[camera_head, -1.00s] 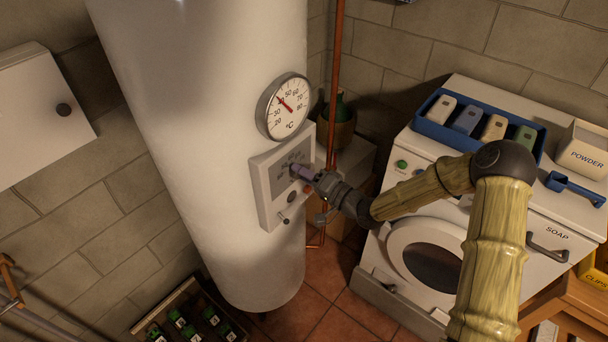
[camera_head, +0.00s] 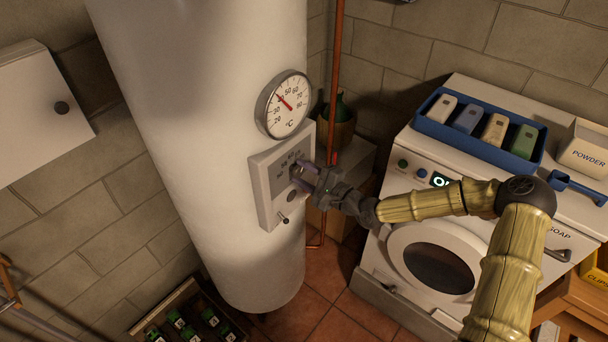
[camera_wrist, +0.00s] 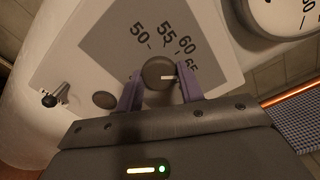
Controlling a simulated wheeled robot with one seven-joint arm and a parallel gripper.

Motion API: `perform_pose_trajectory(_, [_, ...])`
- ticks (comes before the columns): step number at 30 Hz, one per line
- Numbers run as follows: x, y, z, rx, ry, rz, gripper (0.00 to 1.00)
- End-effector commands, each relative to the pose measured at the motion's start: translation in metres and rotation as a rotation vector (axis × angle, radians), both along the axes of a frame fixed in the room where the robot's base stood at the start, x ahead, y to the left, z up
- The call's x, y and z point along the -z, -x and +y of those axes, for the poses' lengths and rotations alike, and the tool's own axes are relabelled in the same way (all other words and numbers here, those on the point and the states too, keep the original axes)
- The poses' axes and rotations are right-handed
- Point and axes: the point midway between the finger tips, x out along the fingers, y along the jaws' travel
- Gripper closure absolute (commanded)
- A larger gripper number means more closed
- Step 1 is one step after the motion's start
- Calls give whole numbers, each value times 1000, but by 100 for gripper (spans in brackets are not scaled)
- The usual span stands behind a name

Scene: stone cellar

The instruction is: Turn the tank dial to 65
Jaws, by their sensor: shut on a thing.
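The tank dial is a dark round knob (camera_wrist: 158,72) with a white pointer line, on the grey face of the control panel (camera_head: 267,197) on the tank. The printed numbers 50, 55, 60 and 65 arc around it in the wrist view. The pointer points to the right there, roughly toward the 65, which is partly hidden by a finger. My gripper (camera_wrist: 160,88) has its two purple fingers on opposite sides of the knob, shut on it. In the head view my gripper (camera_head: 306,177) reaches the panel from the right and covers most of the knob.
A round thermometer (camera_head: 286,105) sits above the panel. A small lever (camera_head: 283,219) is lower on the panel. A copper pipe (camera_head: 335,85) runs beside the tank (camera_head: 200,120). A washing machine (camera_head: 440,230) stands right, below my arm, with a blue tray (camera_head: 440,133) on top.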

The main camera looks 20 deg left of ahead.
Motion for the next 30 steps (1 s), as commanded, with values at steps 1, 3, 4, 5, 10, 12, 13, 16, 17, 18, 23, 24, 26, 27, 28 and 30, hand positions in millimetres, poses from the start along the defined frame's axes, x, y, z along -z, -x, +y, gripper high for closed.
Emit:
perform_pose_trajectory(1, [2, -1, -2, 4, -7, 22, 85])
perform_pose_trajectory(3, [2, -1, -1, 4, -15, 41, 85])
perform_pose_trajectory(4, [2, -1, -1, 3, -17, 49, 85])
perform_pose_trajectory(5, [2, -1, -1, 3, -20, 55, 85])
perform_pose_trajectory(10, [2, -1, -1, 3, -26, 72, 85])
perform_pose_trajectory(12, [2, -1, -1, 3, -26, 72, 85])
perform_pose_trajectory(13, [2, -1, -1, 3, -26, 72, 85])
perform_pose_trajectory(16, [2, -1, -1, 3, -26, 72, 85])
perform_pose_trajectory(17, [2, -1, -1, 3, -26, 72, 85])
perform_pose_trajectory(18, [2, -1, -1, 3, -26, 72, 85])
perform_pose_trajectory(23, [2, 0, -1, 2, -26, 70, 41])
perform_pose_trajectory(24, [1, 0, -1, 2, -26, 70, 41])
perform_pose_trajectory(26, [1, 0, -1, 1, -26, 69, 41])
perform_pose_trajectory(27, [1, 0, 0, 1, -27, 69, 41])
perform_pose_trajectory(28, [1, 0, 0, 0, -27, 69, 41])
perform_pose_trajectory(30, [1, 0, 0, 0, -27, 69, 41])
